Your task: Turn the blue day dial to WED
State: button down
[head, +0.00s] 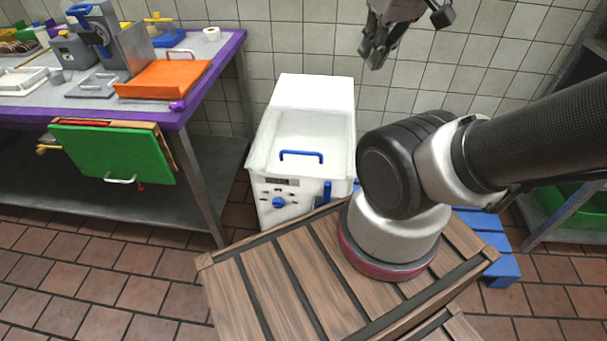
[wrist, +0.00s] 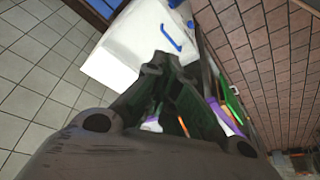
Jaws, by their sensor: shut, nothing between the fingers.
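The blue day dial (head: 278,202) is a small round knob on the front panel of a white chest-like machine (head: 300,140). Small dark marks surround it, too small to read, so its setting cannot be told. My gripper (head: 372,58) is in the air at the top of the head view, above and right of the machine, well apart from the dial. It is shut and empty. In the wrist view my gripper's fingers (wrist: 170,62) show in front of the white machine (wrist: 130,45).
The machine has a blue lid handle (head: 301,155) and a blue lever (head: 327,191). A purple-edged table (head: 190,112) stands at left, with an orange board (head: 163,79) on top and a green board (head: 112,152) at its front. A blue pallet (head: 497,262) lies at right.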

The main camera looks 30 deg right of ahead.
aim_at(277, 203)
jog(key=k+l+u, duration=0.2)
jog(key=l, duration=0.2)
jog(key=l+u, duration=0.25)
jog(key=l, duration=0.15)
jog(key=k+l+u, duration=0.2)
jog(key=l, duration=0.15)
